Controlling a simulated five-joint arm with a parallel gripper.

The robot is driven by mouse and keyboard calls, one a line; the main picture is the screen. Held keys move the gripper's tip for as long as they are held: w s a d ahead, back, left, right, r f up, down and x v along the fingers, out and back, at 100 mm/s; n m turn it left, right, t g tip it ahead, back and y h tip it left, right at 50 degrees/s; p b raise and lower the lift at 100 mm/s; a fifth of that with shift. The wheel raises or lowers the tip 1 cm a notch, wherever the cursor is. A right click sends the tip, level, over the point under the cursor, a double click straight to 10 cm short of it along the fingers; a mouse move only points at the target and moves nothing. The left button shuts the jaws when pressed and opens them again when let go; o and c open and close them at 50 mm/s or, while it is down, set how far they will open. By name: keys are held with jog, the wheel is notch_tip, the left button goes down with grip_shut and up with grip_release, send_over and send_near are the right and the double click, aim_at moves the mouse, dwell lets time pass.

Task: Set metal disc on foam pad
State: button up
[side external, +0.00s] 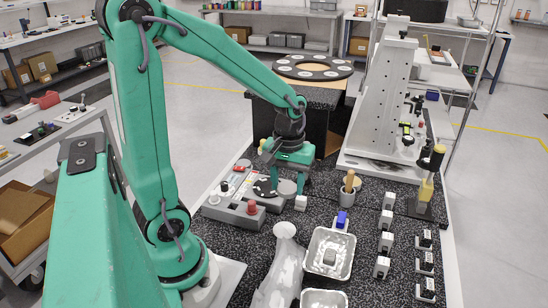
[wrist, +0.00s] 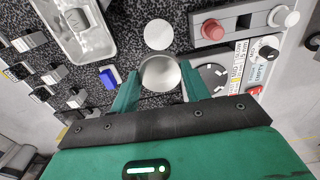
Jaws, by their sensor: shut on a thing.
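A shiny round metal disc (wrist: 160,73) sits between the two green fingers of my gripper (wrist: 160,88) in the wrist view. The gripper is shut on it. In the side view my gripper (side external: 288,187) points down, low over the bench, and the disc is hard to make out. A pale, flat round pad (wrist: 158,34), which looks like the foam pad, lies just beyond the disc in the wrist view, and a narrow gap shows between them there. The height of the disc above the bench cannot be told.
A grey control box (side external: 233,210) with a red button stands beside my gripper. A metal tray (side external: 330,252) and a blue block (wrist: 108,78) lie on the other side. A tall white perforated fixture (side external: 382,90) rises behind. Speckled dark bench surface shows between these things.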

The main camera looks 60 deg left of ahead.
jog(key=shift+s+d+f, duration=0.45)
jog(key=shift+d+f, duration=0.05)
jog(key=shift+f, duration=0.3)
send_over(284, 230)
jog(key=shift+f, duration=2.95)
jog(key=shift+f, duration=2.05)
jog(key=shift+f, duration=0.1)
jog(key=o, duration=1)
jog(key=shift+r, duration=6.15)
